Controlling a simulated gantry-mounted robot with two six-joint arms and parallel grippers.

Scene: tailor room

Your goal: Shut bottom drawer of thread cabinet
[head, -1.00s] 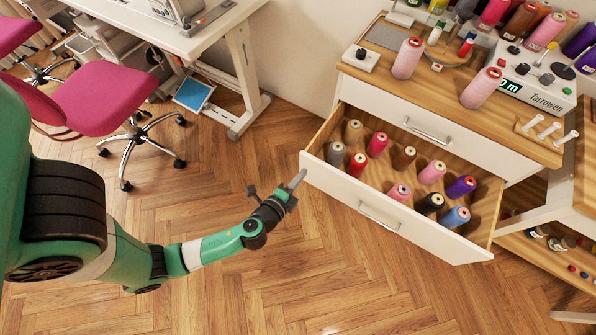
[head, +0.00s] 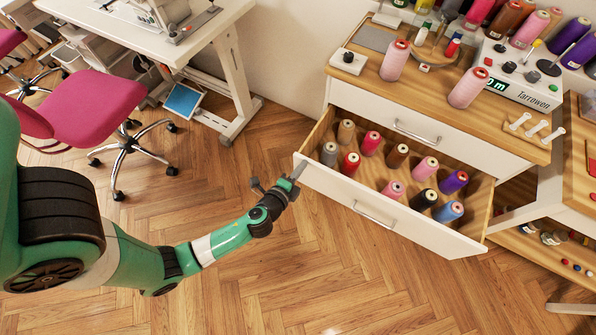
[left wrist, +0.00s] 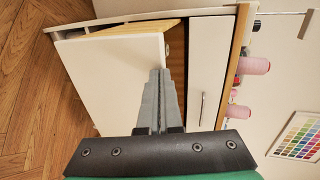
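The thread cabinet (head: 470,129) stands at the right in the head view, with its upper drawer (head: 415,122) shut. Its bottom drawer (head: 322,178) is pulled well out and holds several thread spools in different colours. My left gripper (head: 295,175) is at the left end of the drawer's white front, its fingertips overlapping that edge; I cannot tell if they touch. In the left wrist view the fingers of my left gripper (left wrist: 158,98) are together and empty, pointing at the white drawer front (left wrist: 108,80). My right gripper is not in view.
Spools, a pink one (head: 395,60) among them, and a white device (head: 522,85) stand on the cabinet top. A pink chair (head: 98,105) and a white sewing table (head: 165,45) are at the left. The wooden floor (head: 330,275) before the drawer is clear.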

